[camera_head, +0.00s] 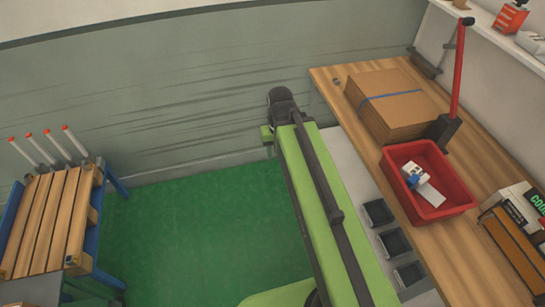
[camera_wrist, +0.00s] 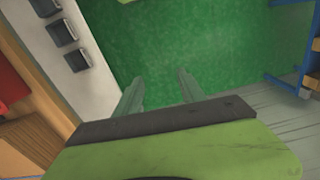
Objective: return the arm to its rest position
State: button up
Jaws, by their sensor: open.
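My arm shows in the head view as a long green link with a dark rail, reaching from the bottom edge up to a dark joint near the grey wall. My gripper (camera_wrist: 160,92) shows in the wrist view as two pale green fingers. The fingers are apart, with only the green floor (camera_wrist: 165,50) between and beyond them. Nothing is held. In the head view the fingers are not clearly visible past the dark joint.
A wooden bench (camera_head: 335,90) on the right carries a cardboard stack (camera_head: 400,112), a red bin (camera_head: 440,207) with small items inside, and a red-handled lever tool (camera_head: 458,75). Dark trays (camera_head: 395,243) line its front. A slatted wooden rack (camera_head: 38,225) stands left. The green floor between is clear.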

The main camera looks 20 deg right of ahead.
jog(key=a, duration=0.1)
jog(key=a+n, duration=0.1)
jog(key=shift+s+a+f+b, duration=0.2)
jog(key=shift+a+f+b, duration=0.15)
jog(key=shift+f+b, duration=0.05)
dwell(1.0)
